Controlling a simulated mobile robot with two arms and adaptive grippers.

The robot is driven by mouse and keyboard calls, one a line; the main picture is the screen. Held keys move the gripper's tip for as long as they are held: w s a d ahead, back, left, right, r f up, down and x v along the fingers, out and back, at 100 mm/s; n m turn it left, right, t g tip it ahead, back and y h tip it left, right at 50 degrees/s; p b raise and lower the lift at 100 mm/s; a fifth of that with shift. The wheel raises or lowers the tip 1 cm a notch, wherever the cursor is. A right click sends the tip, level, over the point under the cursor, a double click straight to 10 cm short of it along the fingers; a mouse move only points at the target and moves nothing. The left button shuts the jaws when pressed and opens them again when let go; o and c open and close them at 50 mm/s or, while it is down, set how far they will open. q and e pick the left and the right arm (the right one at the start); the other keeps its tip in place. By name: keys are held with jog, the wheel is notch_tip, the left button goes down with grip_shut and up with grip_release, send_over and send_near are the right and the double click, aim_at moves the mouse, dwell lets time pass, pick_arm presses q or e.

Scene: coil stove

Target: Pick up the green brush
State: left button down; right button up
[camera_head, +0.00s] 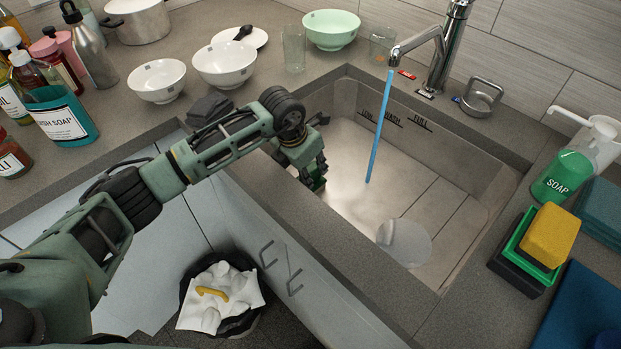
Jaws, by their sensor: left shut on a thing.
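My left gripper (312,180) reaches over the sink's front edge at its left end, pointing down into the basin. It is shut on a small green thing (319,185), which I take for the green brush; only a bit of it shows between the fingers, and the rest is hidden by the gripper. I cannot tell whether it touches the basin floor. My right gripper is not in view.
The sink (440,235) has a tap (437,50) with a blue stream and a clear round vessel (404,242). White bowls (224,65) and bottles stand left. A soap bottle (562,177) and yellow sponge (551,235) stand right. A bin (220,297) is below.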

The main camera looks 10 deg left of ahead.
pick_arm(q)
jog(key=shift+r+p, duration=0.35)
jog(key=shift+r, duration=0.15)
jog(key=r+p, duration=0.2)
jog(key=r, duration=0.1)
jog(key=d+r+p, duration=0.1)
jog(key=shift+s+r, duration=0.25)
jog(key=shift+s, duration=0.05)
jog(key=s+d+r+p, duration=0.4)
jog(key=s+d+r, duration=0.1)
jog(key=d, duration=0.3)
jog(key=shift+s+d+r, duration=0.25)
jog(key=shift+s+d, duration=0.05)
jog(key=shift+s, duration=0.2)
